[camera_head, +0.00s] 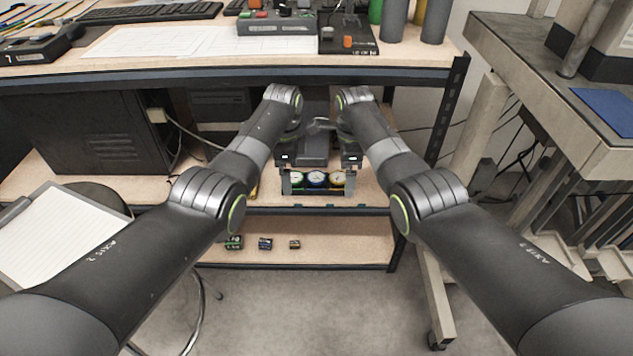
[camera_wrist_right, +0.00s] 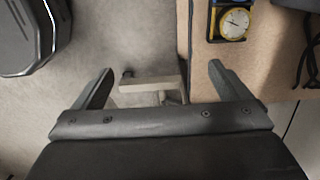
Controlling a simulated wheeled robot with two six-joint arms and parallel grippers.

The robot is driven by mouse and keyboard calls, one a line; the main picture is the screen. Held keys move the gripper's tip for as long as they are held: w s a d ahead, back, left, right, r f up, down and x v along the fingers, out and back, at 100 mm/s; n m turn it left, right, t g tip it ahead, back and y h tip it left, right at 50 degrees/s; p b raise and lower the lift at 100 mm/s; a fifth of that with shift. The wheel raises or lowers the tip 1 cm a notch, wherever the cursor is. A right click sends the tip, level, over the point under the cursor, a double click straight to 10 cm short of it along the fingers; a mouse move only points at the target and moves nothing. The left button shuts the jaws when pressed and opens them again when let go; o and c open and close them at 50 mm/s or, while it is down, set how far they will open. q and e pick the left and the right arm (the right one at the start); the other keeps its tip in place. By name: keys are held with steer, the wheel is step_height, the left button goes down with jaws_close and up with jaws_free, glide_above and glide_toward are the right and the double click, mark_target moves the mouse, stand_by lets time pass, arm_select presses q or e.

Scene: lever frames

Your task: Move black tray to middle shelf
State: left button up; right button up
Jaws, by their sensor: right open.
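A dark tray (camera_head: 317,191) holds three round gauges in a row. It appears to rest near the front edge of the middle shelf (camera_head: 375,190), under the bench top. My left gripper (camera_head: 286,163) is at its left end, and its fingers are too small to read. My right gripper (camera_head: 351,164) is at its right end in the head view. In the right wrist view the right gripper's fingers (camera_wrist_right: 158,82) are spread apart with nothing between them. One white-faced gauge (camera_wrist_right: 235,22) shows there beyond the right-hand finger.
Several small dark items (camera_head: 265,243) lie on the lower shelf (camera_head: 340,250). A black computer case (camera_head: 90,130) stands on the middle shelf at left. A metal bench frame (camera_head: 490,110) stands at right.

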step_height(320, 180, up, 20)
steer(key=p, duration=0.7)
steer(key=shift+s+f, duration=0.2)
steer(key=shift+s, duration=0.15)
